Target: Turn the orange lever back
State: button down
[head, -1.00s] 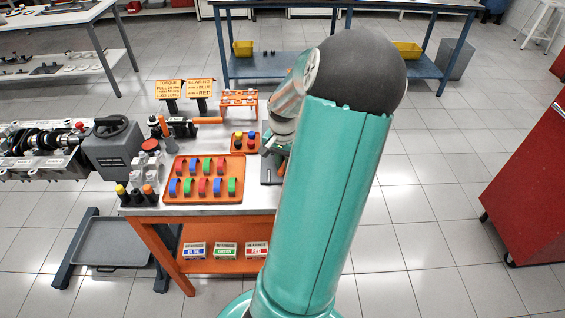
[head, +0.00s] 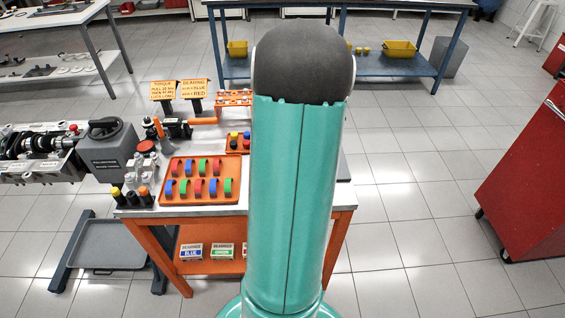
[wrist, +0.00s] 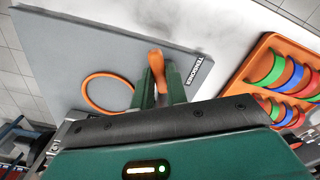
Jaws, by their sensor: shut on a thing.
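The orange lever (wrist: 156,66) stands up from a grey plate (wrist: 85,50) marked TENSIONER in the wrist view. My gripper (wrist: 160,88) has its two dark green fingers on either side of the lever and is shut on it. Part of the lever's lower end is hidden by the fingers. An orange ring (wrist: 106,92) lies on the plate left of the fingers. In the head view my own arm hides the gripper and the lever; only a dark edge of the plate (head: 344,169) shows right of the arm.
An orange tray (head: 200,197) of several coloured bearing shells sits on the bench, and also shows at right in the wrist view (wrist: 246,72). Left of it are dark stands with coloured caps (head: 133,199) and a grey box (head: 110,150). A red cabinet (head: 525,185) stands far right.

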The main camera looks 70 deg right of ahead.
jog(key=n, duration=0.2)
jog(key=d+n, duration=0.1)
jog(key=n, duration=0.2)
jog(key=shift+s+n, duration=0.1)
jog(key=shift+n, duration=0.2)
jog(key=n, duration=0.5)
jog(key=shift+d+n, duration=0.3)
jog(key=shift+n, duration=0.1)
jog(key=c, duration=1.4)
grip_release()
jog(key=shift+r, duration=0.1)
notch_tip(320, 180, up, 14)
jog(key=shift+f, duration=0.2)
